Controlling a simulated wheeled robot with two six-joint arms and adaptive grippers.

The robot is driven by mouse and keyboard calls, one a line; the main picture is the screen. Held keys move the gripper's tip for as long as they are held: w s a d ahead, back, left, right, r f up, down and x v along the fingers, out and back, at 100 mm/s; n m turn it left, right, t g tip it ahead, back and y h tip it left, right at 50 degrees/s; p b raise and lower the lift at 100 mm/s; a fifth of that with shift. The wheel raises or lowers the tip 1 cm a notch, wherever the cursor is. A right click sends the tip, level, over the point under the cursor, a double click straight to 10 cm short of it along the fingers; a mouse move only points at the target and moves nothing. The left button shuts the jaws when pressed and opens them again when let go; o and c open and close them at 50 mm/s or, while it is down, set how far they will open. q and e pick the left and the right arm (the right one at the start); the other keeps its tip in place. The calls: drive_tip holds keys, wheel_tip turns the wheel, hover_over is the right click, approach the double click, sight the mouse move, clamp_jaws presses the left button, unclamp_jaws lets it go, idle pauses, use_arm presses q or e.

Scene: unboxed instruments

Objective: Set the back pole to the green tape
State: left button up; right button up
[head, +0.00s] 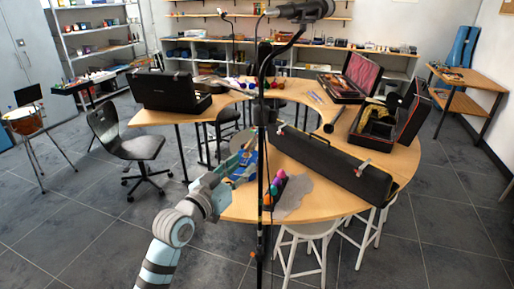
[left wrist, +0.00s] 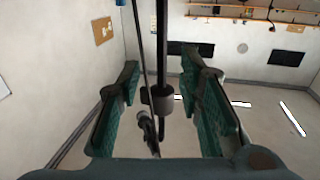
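A thin black upright pole (head: 261,200) stands in front of the table in the head view, with a boom and a dark microphone (head: 305,10) at its top. My left gripper (head: 246,148) reaches up from the lower left to beside this pole. In the left wrist view, my left gripper (left wrist: 165,95) is open, with its green-padded fingers apart. A black pole (left wrist: 161,45) with a thicker dark collar (left wrist: 161,99) shows between them, with gaps on both sides. A thin cable runs beside it. I cannot make out green tape. My right gripper is out of view.
The curved wooden table (head: 240,208) carries a long black case (head: 330,165), an open case with red lining (head: 350,78), and a black case (head: 170,90) at left. Colourful shakers (head: 278,183) lie near its front. White stools (head: 305,235) and an office chair (head: 135,145) stand around it.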

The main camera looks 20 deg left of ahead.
sight(259, 150)
use_arm(q)
drive_tip(key=x, duration=1.1)
drive_tip(key=shift+a, duration=0.1)
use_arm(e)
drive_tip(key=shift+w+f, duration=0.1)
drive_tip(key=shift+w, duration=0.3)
